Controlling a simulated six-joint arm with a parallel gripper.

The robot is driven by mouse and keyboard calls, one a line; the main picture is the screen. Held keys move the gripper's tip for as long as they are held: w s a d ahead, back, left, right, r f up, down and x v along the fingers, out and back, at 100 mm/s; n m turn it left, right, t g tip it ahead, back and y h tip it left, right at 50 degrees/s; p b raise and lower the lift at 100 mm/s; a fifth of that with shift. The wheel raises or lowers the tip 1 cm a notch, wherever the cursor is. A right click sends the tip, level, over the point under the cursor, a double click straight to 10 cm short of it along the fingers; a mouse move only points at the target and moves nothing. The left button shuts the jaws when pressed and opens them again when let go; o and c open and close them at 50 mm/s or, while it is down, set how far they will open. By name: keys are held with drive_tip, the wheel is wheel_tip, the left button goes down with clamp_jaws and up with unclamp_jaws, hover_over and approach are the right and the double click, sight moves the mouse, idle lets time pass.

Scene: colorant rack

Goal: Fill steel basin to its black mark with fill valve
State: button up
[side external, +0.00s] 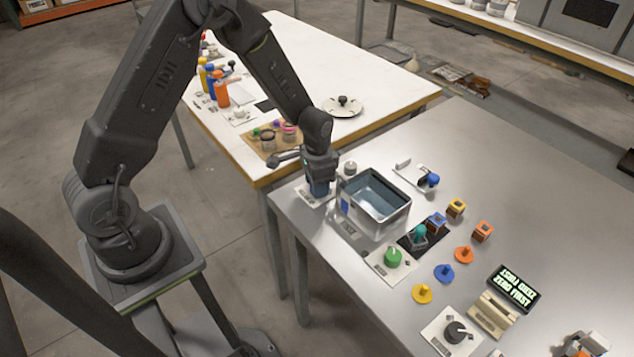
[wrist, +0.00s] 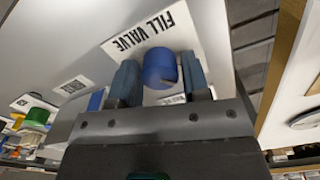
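The steel basin (side external: 385,224) stands near the left edge of the grey table in the side view. Its inside looks pale blue-grey; I cannot make out the water level or a black mark. The fill valve has a round blue knob (wrist: 159,68) on a white plate labelled "FILL VALVE" (wrist: 141,37) in the wrist view. My gripper (wrist: 160,82) is over the valve with one finger on each side of the knob. A light gap shows between the left finger and the knob, so it looks open. In the side view my gripper (side external: 319,185) hides most of the valve.
A green knob (side external: 392,257) sits on a plate in front of the basin. A blue-handled fitting (side external: 430,180) lies behind it. Coloured knobs and blocks, a dark dial (side external: 456,332) and a small display (side external: 514,288) stand to the right. The table's far right is clear.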

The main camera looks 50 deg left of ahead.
drive_tip(key=o, duration=0.3)
wheel_tip(320, 180, up, 14)
idle(0.6)
drive_tip(key=shift+f, duration=0.1)
